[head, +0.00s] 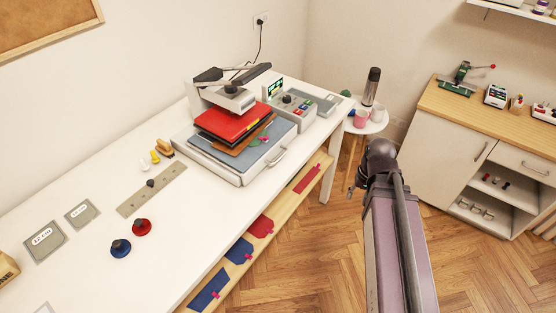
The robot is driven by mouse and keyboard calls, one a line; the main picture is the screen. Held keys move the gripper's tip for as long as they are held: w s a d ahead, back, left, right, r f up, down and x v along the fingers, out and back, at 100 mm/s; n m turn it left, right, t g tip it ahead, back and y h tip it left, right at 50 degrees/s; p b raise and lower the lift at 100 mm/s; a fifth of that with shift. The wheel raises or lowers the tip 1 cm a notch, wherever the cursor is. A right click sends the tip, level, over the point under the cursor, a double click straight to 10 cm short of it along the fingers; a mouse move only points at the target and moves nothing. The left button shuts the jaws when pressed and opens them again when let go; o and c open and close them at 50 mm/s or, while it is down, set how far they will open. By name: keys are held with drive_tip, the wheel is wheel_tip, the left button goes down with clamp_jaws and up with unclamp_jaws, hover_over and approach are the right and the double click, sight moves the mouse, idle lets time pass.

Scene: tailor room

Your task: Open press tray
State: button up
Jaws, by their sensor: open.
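The heat press (232,97) stands at the back of the white table, with a grey top and a red plate (230,122) below it. Its pale tray (215,164) lies low at the front, with a curved handle (275,161) on the right front side. A blue-grey surface, a brown piece and a small green and pink item show on top of the tray. I cannot tell how far the tray is pulled out. My gripper (353,189) shows only in small part beside my arm, open, to the right of the handle and apart from it.
A round stool (371,122) holds cups and a flask. Wooden floor (310,260) is clear.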

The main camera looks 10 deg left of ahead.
drive_tip(key=w+a+f+y+b, duration=0.7)
drive_tip(key=w+a+b, duration=0.2)
drive_tip(key=w+b, duration=0.1)
drive_tip(key=m+t+y+b, duration=0.1)
drive_tip(key=m+y+b, duration=0.1)
drive_tip(key=y+b, duration=0.75)
approach(281, 156)
drive_tip(key=d+r+h+b, duration=0.1)
drive_tip(key=d+r+h, duration=0.1)
drive_tip(key=d, duration=0.1)
drive_tip(key=shift+s+d, duration=0.1)
drive_tip(key=shift+d, duration=0.05)
drive_tip(key=shift+n, duration=0.3)
drive_tip(key=b+x, duration=0.3)
drive_tip(key=x, duration=1)
drive_tip(key=shift+a+f, duration=0.1)
drive_tip(key=shift+a, duration=0.3)
clamp_jaws()
